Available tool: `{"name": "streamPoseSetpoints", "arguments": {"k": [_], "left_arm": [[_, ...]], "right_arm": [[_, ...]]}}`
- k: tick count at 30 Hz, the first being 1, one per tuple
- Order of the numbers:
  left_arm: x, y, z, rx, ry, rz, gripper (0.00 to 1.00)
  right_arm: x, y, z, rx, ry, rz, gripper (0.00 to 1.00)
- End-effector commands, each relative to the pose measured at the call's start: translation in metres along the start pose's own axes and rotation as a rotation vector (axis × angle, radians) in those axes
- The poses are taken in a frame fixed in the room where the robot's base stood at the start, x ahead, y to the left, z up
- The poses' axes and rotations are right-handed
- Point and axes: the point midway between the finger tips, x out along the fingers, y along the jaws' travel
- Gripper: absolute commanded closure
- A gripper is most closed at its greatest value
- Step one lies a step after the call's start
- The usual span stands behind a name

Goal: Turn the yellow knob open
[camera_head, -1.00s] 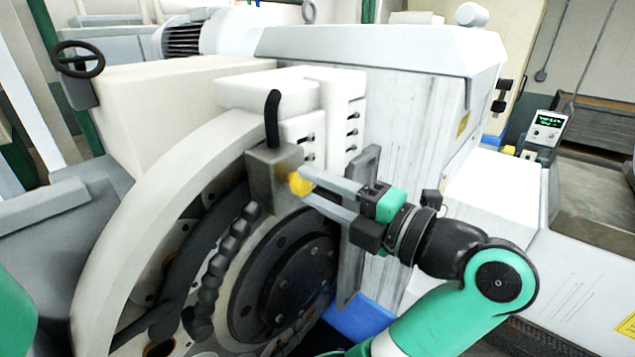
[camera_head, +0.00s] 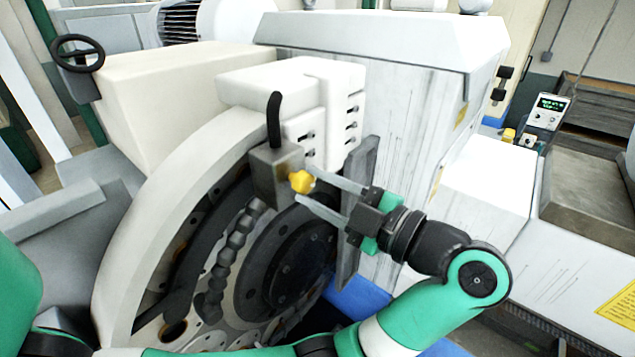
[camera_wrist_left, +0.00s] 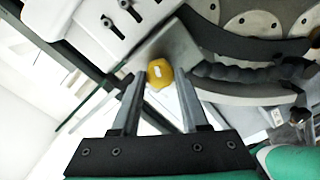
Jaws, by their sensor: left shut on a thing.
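The yellow knob (camera_head: 301,182) sits on the side of a grey metal block (camera_head: 275,172) at the top of the ring guard. My left gripper (camera_head: 308,187) comes at it from the right, with one finger above and one below. In the left wrist view the knob (camera_wrist_left: 160,73) lies between the two fingertips (camera_wrist_left: 160,82), which are shut on its sides. A pale mark shows on the knob's face there. My right gripper is not in view.
A black lever (camera_head: 274,118) rises from the block. A ribbed black hose (camera_head: 232,245) and a dark round disc (camera_head: 290,265) lie below. A grey upright plate (camera_head: 358,210) stands close behind the gripper. A white cabinet (camera_head: 400,110) fills the back.

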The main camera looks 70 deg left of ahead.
Motion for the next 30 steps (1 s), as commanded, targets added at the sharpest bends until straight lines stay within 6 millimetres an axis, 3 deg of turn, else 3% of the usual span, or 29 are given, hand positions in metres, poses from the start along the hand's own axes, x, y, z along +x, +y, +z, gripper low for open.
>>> {"name": "streamPoseSetpoints", "arguments": {"k": [15,16,20,30], "left_arm": [[0.0005,-0.0004,0.0007,0.024,-0.001,-0.001,1.00],[0.0005,-0.0004,0.0007,0.024,-0.001,-0.001,0.52],[0.0004,-0.0003,0.0006,0.023,-0.001,-0.001,0.29],[-0.0002,-0.0001,0.0001,0.022,0.000,0.000,0.26]], "right_arm": [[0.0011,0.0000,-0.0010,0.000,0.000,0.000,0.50],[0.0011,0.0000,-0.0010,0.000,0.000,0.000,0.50],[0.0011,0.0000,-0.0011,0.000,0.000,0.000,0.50],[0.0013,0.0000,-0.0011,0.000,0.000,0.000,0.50]]}}
